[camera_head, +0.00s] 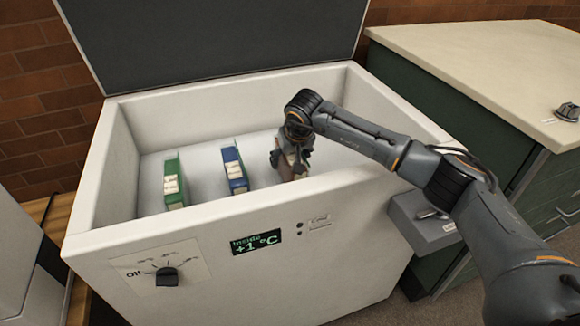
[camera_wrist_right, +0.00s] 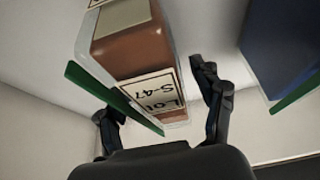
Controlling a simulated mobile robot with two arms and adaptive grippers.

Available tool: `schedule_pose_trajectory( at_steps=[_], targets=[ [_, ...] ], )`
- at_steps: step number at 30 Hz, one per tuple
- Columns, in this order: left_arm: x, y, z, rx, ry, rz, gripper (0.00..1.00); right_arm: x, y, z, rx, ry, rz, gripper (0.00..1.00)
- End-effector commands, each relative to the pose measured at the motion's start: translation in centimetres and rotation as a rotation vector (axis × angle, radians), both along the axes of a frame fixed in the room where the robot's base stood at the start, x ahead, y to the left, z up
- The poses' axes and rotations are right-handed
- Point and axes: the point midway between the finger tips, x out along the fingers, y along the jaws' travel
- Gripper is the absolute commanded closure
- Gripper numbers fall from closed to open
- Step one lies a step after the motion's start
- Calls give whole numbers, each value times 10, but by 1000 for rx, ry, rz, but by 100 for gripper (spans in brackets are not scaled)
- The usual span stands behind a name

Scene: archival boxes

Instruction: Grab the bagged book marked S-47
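The bagged book marked S-47 (camera_wrist_right: 150,75) is brown, in a clear bag, with a pale label reading "Lot S-47" in the right wrist view. A green strip lies along its left side. In the head view only a small brown and pale part of it (camera_head: 300,173) shows under my right gripper (camera_head: 289,158), inside the open white chest (camera_head: 240,210). In the wrist view the fingers of my right gripper (camera_wrist_right: 165,105) stand apart on both sides of the book, with gaps visible. My left gripper is not in view.
A blue book (camera_head: 234,168) stands left of my right gripper in the chest, with a green one (camera_head: 174,182) farther left. The blue book also shows in the wrist view (camera_wrist_right: 285,45). The chest's walls and raised lid (camera_head: 215,40) surround the space. A counter (camera_head: 480,55) stands right.

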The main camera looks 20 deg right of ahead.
Motion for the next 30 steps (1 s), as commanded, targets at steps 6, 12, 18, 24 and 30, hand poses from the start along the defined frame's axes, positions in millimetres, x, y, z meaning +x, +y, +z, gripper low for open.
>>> schedule_pose_trajectory(
  at_steps=[6, 12, 18, 24, 30],
  targets=[
    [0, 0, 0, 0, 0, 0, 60, 0, 0, 0, 0, 0, 0, 83],
    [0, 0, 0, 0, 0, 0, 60, 1, 0, 2, 1, -4, -1, 100],
    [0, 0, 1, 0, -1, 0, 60, 1, 0, 5, 1, -4, -1, 100],
    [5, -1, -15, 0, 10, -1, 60, 2, 0, 36, 2, -9, -1, 100],
    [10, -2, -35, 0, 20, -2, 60, 1, 0, 75, 2, -7, -1, 100]
  ],
)
